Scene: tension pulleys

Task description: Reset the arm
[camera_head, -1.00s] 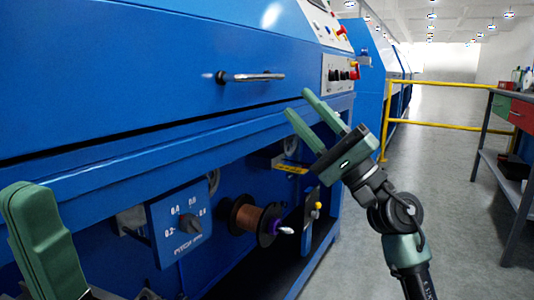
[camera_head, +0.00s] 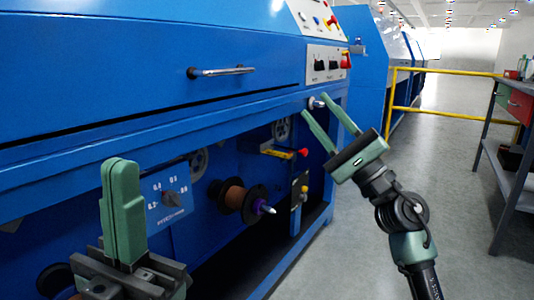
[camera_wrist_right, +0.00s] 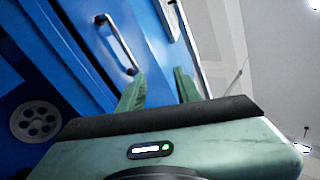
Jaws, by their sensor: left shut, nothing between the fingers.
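My right gripper (camera_head: 322,119) is in the middle right of the head view, fingers spread open and empty, in front of the blue machine (camera_head: 130,60). In the right wrist view its two green fingers (camera_wrist_right: 160,88) stand apart with nothing between them; the machine's silver handle (camera_wrist_right: 118,42) shows beyond the left finger. My left gripper (camera_head: 121,170) is at the lower left, its green fingers upright and pressed together, with nothing held. It stands in front of the machine's lower bay and hides part of it.
The lower bay holds a dial panel (camera_head: 166,203), a copper spool (camera_head: 232,196), a grey pulley (camera_head: 282,130) and a lever with a red tip (camera_head: 302,153). A yellow rail (camera_head: 440,116) and a workbench (camera_head: 505,165) stand at the right. The floor between is clear.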

